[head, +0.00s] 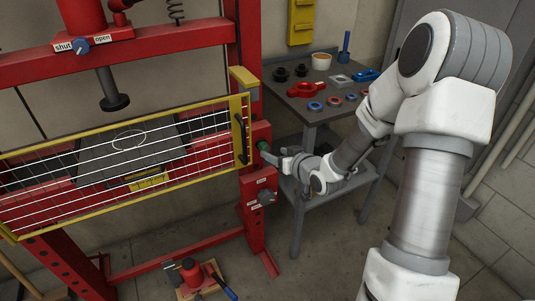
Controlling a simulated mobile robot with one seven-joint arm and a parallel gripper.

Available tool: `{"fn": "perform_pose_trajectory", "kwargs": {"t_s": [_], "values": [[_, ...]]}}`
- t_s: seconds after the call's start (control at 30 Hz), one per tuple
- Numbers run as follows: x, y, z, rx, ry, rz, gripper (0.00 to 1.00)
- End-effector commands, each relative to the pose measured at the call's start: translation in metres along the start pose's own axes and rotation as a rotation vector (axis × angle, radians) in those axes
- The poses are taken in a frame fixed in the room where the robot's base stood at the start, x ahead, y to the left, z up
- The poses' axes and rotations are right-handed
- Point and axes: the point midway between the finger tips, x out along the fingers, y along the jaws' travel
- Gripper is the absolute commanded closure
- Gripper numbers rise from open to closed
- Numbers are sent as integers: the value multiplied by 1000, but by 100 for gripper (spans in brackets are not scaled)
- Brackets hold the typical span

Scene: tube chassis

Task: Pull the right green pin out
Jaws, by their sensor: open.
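The green pin (263,145) shows as a small green end on the right upright of the red press frame (246,210). My gripper (270,154) is open and right at the pin, reaching in from the right. The fingers partly cover the pin, and I cannot tell whether they touch it or lie around it. How deep the pin sits in the upright is hidden.
A yellow-framed mesh guard (241,100) with a black handle is just left of the pin. A dark knob (266,197) is below it. A grey side table (318,112) with red, blue and black parts stands behind my arm. A red jack (191,271) stands on the floor.

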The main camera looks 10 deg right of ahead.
Motion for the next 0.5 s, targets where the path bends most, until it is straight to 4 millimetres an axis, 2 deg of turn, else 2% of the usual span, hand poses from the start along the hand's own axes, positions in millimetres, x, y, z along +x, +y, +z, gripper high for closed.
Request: {"fn": "perform_pose_trajectory", "kwargs": {"t_s": [0.03,0.2,0.33,0.5], "values": [[13,-1,3,0,0,-3,31],[40,0,2,0,0,-2,31],[53,0,1,0,-1,-1,31],[59,0,0,0,-1,0,31]]}}
